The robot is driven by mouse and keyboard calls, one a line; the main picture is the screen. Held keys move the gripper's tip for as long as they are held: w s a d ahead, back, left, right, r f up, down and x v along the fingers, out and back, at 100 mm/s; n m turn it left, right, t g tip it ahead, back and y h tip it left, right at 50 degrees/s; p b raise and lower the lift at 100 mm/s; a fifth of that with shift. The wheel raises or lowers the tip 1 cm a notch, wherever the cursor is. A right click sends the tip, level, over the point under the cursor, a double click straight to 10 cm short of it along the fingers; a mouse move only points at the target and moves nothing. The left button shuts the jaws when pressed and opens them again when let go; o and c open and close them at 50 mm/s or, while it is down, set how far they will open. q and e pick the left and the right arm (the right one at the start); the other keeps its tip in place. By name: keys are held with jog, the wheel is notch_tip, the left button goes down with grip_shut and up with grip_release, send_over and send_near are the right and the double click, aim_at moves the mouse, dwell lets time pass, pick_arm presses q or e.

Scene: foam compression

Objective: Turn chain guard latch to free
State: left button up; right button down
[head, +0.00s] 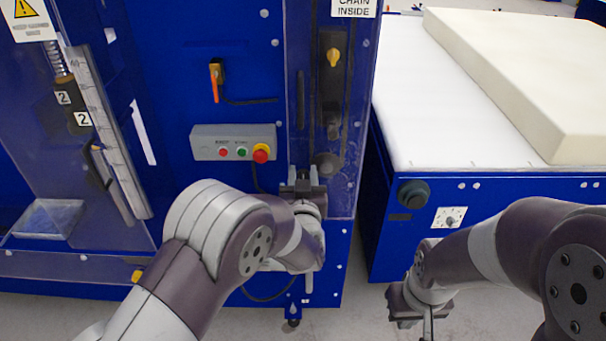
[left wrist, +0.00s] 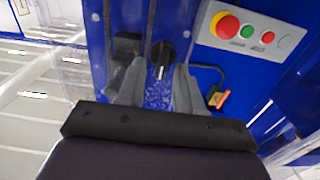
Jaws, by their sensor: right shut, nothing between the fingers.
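The clear chain guard (head: 356,110) stands on the blue machine under a "CHAIN INSIDE" sign (head: 354,7). In the left wrist view a black knob with a pale pointer (left wrist: 162,54) sits ahead between my open left fingers (left wrist: 155,88); it looks like the latch. Contact cannot be told. My right gripper (head: 428,328) is shut and empty, low before the conveyor table.
A grey control box (head: 207,142) with a red emergency button (head: 261,153) is just left of my left gripper. An orange-handled switch (head: 215,80) is above it. A foam block (head: 530,70) lies on the white table (head: 420,110) at right.

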pick_arm(q)
jog(key=shift+s, duration=0.1)
jog(key=shift+c, duration=0.4)
grip_shut()
jog(key=shift+m, duration=0.3)
jog(key=m, duration=0.2)
jog(key=m+p, duration=0.1)
jog(key=shift+d+m, duration=0.35)
jog(key=shift+m, duration=0.05)
jog(key=m, duration=0.1)
jog(key=m+p, duration=0.1)
jog(key=m, duration=0.2)
jog(key=shift+d+f+m, duration=0.25)
jog(key=shift+d+m, duration=0.05)
jog(key=shift+d+f+m+p, duration=0.1)
jog(key=shift+f+m+p, duration=0.3)
jog(key=shift+m, duration=1.05)
jog(key=shift+d+f+m+p, duration=0.1)
jog(key=shift+m+p, duration=0.45)
jog(key=shift+m, duration=0.95)
jog(key=shift+d+f+m+p, duration=0.15)
jog(key=shift+m+p, duration=0.35)
jog(key=shift+m, duration=0.95)
jog(key=shift+a+f, duration=0.1)
